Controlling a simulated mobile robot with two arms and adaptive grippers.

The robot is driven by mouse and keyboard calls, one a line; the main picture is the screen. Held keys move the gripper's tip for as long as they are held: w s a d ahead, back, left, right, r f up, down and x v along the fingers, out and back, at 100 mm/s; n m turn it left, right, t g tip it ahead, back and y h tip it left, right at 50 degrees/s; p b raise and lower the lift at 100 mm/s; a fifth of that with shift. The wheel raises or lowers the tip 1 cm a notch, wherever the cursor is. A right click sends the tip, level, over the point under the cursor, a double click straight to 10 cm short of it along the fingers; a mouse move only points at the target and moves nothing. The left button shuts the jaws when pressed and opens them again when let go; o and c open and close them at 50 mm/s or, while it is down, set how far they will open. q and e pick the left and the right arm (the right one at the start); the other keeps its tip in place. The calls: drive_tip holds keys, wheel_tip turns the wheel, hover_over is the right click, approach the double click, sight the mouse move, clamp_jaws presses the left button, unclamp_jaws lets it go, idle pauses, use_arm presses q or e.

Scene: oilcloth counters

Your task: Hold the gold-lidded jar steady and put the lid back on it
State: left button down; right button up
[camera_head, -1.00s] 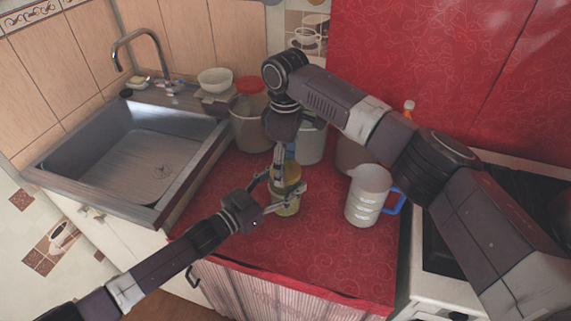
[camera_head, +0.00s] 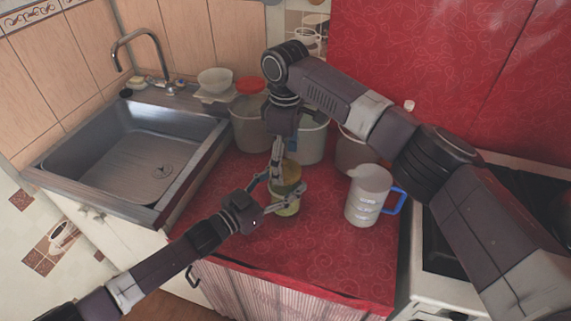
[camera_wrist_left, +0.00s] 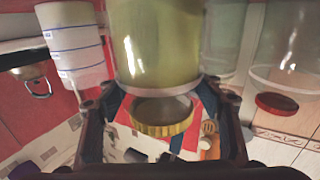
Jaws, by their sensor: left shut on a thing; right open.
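The glass jar (camera_head: 286,209), with yellow-green contents, stands on the red counter. It fills the upper middle of the left wrist view (camera_wrist_left: 152,50), which looks upside down. My left gripper (camera_head: 282,192) is shut around the jar's upper part. In the head view the lid (camera_head: 291,172) is partly hidden by fingers. My right gripper (camera_head: 278,164) points down over the lid, its jaws open.
A measuring jug (camera_head: 368,195) with a blue handle stands right of the jar. Behind are a red-lidded container (camera_head: 250,125) and a clear bucket (camera_head: 311,143). The metal sink (camera_head: 130,150) is left, the stove at right. The counter's front (camera_head: 320,255) is clear.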

wheel_tip(320, 180, up, 10)
drive_tip(key=shift+r, duration=0.2)
use_arm(q)
drive_tip(key=c, duration=0.5)
unclamp_jaws()
drive_tip(key=v, duration=1.2)
drive_tip(key=shift+s, duration=0.1)
